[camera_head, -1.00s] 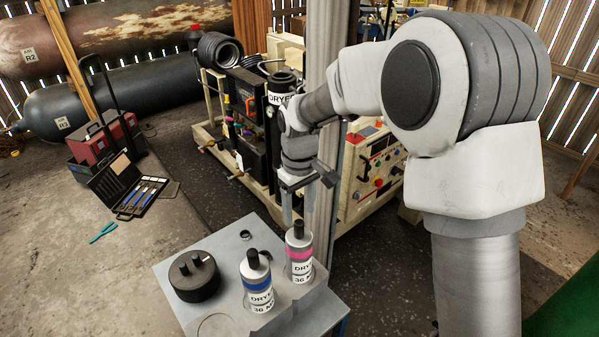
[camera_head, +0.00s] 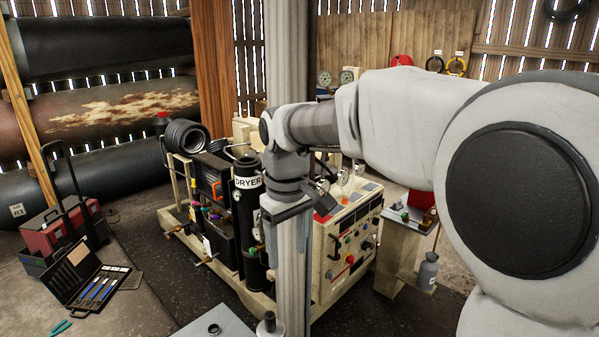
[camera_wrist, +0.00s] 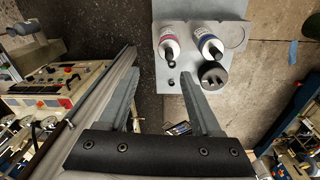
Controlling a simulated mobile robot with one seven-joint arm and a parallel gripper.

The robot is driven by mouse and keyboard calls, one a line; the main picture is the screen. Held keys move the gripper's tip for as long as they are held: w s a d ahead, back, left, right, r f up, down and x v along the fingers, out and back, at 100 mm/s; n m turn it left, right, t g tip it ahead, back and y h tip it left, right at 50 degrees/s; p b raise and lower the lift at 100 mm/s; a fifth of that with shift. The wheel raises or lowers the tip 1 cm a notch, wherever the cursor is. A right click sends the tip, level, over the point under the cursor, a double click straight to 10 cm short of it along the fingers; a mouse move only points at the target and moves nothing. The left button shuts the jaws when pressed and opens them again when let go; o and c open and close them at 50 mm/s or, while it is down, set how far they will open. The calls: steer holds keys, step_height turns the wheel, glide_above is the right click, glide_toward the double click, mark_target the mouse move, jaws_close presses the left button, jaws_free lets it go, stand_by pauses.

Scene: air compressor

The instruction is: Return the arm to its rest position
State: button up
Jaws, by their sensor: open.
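My arm reaches in from the right in the head view, with its forearm running left and the wrist hanging down in front of the grey post (camera_head: 290,60). My gripper (camera_wrist: 160,72) is open and empty, its two fingers spread apart in the wrist view. In the head view its fingers are hard to make out against the post. The wrist view shows the small grey table (camera_wrist: 177,82) beyond the fingertips, with two labelled bottles (camera_wrist: 169,46) (camera_wrist: 208,44) and a black round cap (camera_wrist: 213,74) on it. Nothing is between the fingers.
The compressor unit's control panel (camera_head: 352,243) and the black dryer cylinder (camera_head: 248,205) stand behind the wrist. The grey post is very close to my gripper. An open tool case (camera_head: 92,283) and a red toolbox (camera_head: 50,234) lie on the floor at left.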

steer(key=s+d+m+t, duration=0.4)
steer(key=s+d+m, duration=0.4)
steer(key=s+d, duration=0.9)
steer(key=shift+s+d+r+t, duration=0.2)
steer(key=shift+s+d+t, duration=0.2)
steer(key=shift+s, duration=0.7)
steer(key=shift+a, duration=0.1)
